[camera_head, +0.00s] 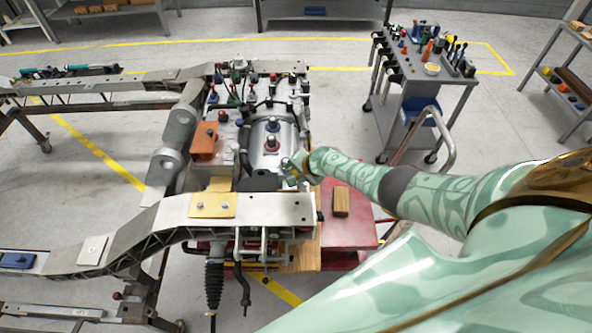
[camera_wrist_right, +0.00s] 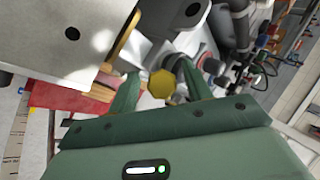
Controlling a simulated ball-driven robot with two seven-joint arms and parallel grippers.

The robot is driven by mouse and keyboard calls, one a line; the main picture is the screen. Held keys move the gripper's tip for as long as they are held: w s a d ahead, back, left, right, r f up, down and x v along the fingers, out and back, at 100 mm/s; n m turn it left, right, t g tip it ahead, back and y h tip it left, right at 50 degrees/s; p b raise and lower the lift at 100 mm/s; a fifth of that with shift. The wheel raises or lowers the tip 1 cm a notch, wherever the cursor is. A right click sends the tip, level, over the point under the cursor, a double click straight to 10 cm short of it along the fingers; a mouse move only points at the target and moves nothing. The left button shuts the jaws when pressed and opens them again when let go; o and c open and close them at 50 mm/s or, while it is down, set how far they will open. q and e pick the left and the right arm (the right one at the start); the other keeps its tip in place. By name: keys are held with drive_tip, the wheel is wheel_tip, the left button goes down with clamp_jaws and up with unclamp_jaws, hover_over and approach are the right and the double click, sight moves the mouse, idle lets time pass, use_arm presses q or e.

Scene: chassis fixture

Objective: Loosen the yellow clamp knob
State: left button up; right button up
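The yellow clamp knob (camera_wrist_right: 162,83) shows in the right wrist view as a small faceted yellow piece. My right gripper (camera_wrist_right: 158,76) is open, with one green finger on each side of the knob and a visible gap on both sides. I cannot tell how deep the knob sits between the fingertips. In the head view my right gripper (camera_head: 290,168) reaches the right side of the silver drive unit (camera_head: 272,150) on the chassis. The knob cannot be made out there, near the gripper. My left gripper is not in view.
The grey chassis rail (camera_head: 268,208) runs close in front of my right gripper. A wooden block (camera_head: 341,202) lies on the red platform (camera_head: 350,231) below my forearm. A tool cart (camera_head: 421,88) stands behind to the right. Open floor lies between cart and chassis.

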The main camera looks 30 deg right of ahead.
drive_tip(key=shift+r, duration=0.1)
drive_tip(key=shift+s+d+r+p, duration=0.1)
drive_tip(key=shift+s+r+p, duration=0.05)
drive_tip(key=shift+r+p, duration=0.3)
drive_tip(key=p+v, duration=1.1)
drive_tip(key=v, duration=0.4)
drive_tip(key=shift+s, duration=0.25)
